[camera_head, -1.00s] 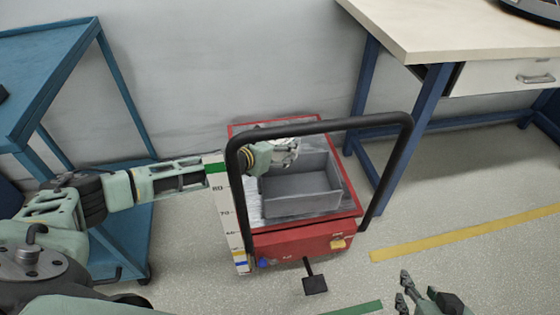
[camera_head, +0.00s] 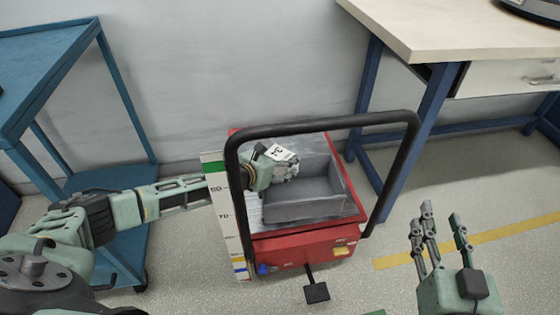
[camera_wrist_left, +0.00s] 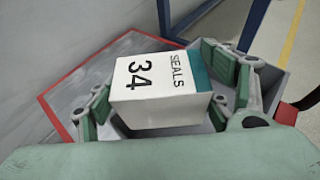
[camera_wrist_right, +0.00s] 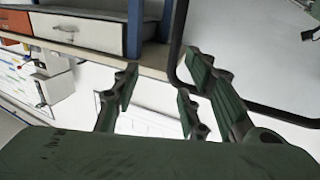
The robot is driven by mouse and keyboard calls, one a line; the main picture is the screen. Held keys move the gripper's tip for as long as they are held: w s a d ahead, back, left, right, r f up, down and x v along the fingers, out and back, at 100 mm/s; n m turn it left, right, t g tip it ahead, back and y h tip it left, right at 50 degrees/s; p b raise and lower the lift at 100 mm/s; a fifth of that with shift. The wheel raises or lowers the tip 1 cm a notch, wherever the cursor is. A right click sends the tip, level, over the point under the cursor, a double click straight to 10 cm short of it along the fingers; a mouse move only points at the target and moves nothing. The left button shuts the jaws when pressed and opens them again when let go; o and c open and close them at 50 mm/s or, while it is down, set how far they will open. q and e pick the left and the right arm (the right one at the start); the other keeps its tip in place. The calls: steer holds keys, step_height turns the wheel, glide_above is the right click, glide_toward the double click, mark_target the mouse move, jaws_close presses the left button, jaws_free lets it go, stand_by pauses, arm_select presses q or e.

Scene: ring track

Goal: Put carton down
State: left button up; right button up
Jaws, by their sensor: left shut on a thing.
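A white carton (camera_wrist_left: 160,88) marked "SEALS 34", with a teal band at one end, is between the fingers of my left gripper (camera_wrist_left: 170,95). In the head view the carton (camera_head: 278,153) shows at the back left of the grey bin (camera_head: 305,208), which rests on the red cart (camera_head: 300,250). My left gripper (camera_head: 283,170) is over the bin's left part and is shut on the carton. The carton's underside is hidden, so I cannot tell whether it touches the bin floor. My right gripper (camera_head: 442,222) is raised at the lower right, open and empty.
The cart's black handle (camera_head: 325,123) arches in front of the bin. A blue rack (camera_head: 75,90) stands at the left and a workbench (camera_head: 440,35) at the right. A measuring board (camera_head: 225,215) stands at the cart's left side. Open floor lies to the right.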

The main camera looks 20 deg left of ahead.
mark_target(275, 160)
steer(key=shift+r, duration=0.15)
arm_select(q)
steer(key=shift+f, duration=0.1)
arm_select(e)
steer(key=shift+r, duration=0.1)
arm_select(q)
steer(key=shift+f, duration=0.3)
steer(key=o, duration=1.3)
steer(key=shift+c, duration=0.2)
arm_select(e)
steer(key=shift+a+r+t+y, duration=0.15)
steer(key=shift+r+t+y, duration=0.15)
steer(key=shift+r+t, duration=0.3)
arm_select(q)
steer(key=shift+r, duration=0.15)
